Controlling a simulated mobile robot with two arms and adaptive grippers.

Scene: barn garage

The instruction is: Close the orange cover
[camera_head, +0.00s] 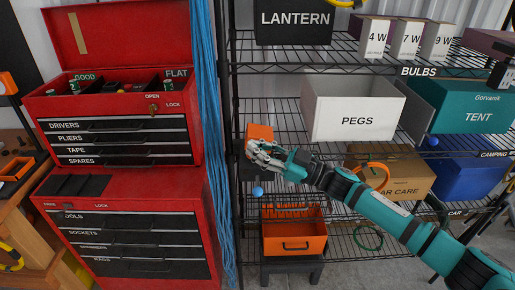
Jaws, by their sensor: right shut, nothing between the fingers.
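An orange panel (259,132), which looks like the cover, stands raised at the left end of the middle wire shelf. My right gripper (256,153) is shut and empty at the lower front of this panel and hides part of it. Whether the fingers touch it I cannot tell. A dark part (248,172) shows below the panel, partly behind the gripper. My left gripper is not in view.
An open-topped orange box (294,245) is below on a dark stool (291,265). A small blue ball (257,192) is just under my gripper. Blue cables (207,130) hang left, beside the red tool chest (120,118). The PEGS bin (352,115) stands to the right.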

